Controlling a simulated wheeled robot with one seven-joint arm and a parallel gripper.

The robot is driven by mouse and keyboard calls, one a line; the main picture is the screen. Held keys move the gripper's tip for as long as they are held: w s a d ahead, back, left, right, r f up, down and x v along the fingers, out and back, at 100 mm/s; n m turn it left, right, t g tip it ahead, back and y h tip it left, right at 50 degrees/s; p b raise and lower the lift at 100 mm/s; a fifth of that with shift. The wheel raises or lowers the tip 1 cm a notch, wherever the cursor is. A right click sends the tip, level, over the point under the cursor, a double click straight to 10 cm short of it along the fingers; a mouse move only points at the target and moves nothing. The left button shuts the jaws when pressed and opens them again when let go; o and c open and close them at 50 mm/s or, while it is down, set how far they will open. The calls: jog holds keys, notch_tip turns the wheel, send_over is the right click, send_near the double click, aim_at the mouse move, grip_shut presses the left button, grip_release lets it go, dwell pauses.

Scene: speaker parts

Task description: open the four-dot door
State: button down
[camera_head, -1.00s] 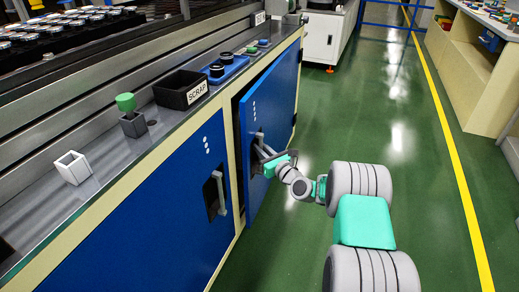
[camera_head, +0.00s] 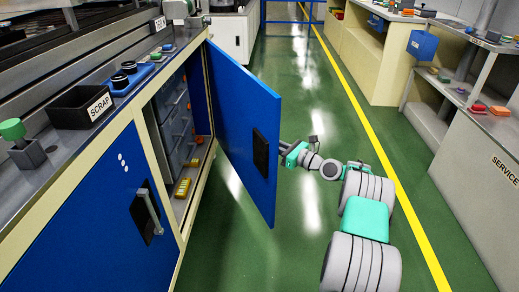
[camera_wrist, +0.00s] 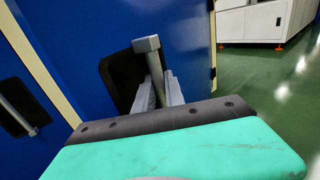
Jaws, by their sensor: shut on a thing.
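The blue door (camera_head: 238,120) stands wide open, swung out from the cabinet on its far edge. Its inner face shows in the head view, with a black patch (camera_head: 260,152) near the free edge. Its dots are hidden now. My gripper (camera_wrist: 160,92) is on the door's outer side, so the head view hides its fingertips behind the door. In the wrist view its fingers are shut on the grey bar handle (camera_wrist: 148,50), in front of a black recess (camera_wrist: 118,78).
The open cabinet shows grey drawers (camera_head: 173,115) and yellow items (camera_head: 183,188) inside. A closed blue door (camera_head: 85,225) with white dots and its own handle (camera_head: 150,212) is nearer.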

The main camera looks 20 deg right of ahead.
jog(key=shift+w+d, duration=0.1)
jog(key=shift+d, duration=0.45)
jog(key=c, duration=1.4)
grip_release()
